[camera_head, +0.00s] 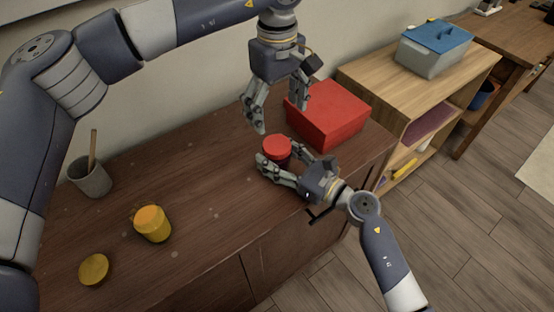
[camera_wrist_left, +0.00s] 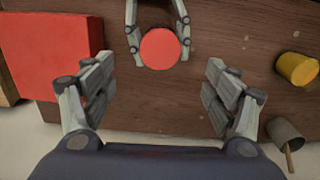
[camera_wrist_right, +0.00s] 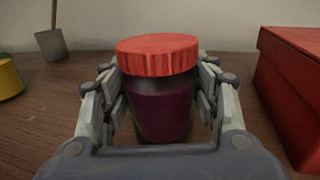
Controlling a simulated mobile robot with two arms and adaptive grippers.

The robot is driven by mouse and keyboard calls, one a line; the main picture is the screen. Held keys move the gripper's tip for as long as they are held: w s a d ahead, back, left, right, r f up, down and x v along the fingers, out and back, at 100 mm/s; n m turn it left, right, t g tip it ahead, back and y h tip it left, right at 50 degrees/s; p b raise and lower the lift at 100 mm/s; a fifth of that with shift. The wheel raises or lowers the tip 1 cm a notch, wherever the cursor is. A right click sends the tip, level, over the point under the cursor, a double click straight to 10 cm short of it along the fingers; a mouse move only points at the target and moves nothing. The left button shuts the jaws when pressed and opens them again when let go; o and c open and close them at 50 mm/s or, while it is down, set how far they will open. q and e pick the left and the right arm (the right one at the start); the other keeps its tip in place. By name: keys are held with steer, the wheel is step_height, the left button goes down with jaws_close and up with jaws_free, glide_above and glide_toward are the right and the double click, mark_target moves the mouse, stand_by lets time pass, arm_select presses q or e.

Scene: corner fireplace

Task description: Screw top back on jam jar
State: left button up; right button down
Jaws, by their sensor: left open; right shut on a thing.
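The jam jar (camera_wrist_right: 160,112), dark purple, stands upright on the brown cabinet top. Its red lid (camera_head: 277,144) rests level on its mouth; I cannot tell if it is tight. The lid also shows in the right wrist view (camera_wrist_right: 157,54) and from above in the left wrist view (camera_wrist_left: 160,48). My right gripper (camera_head: 277,163) is shut around the jar's body, below the lid, with a finger on each side. My left gripper (camera_head: 282,118) is open and empty, pointing down above the lid, fingers apart and not touching it.
A red box (camera_head: 327,116) stands close behind and right of the jar. A yellow jar (camera_head: 153,224), a yellow disc (camera_head: 94,269) and a grey cup (camera_head: 90,178) with a stick are on the left. A wooden shelf (camera_head: 376,75) adjoins the cabinet.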

arm_select(q)
step_height(320, 180, up, 2)
steer(key=shift+r, duration=0.25)
arm_select(e)
steer(key=c, duration=0.5)
jaws_free()
steer(key=v, duration=1.2)
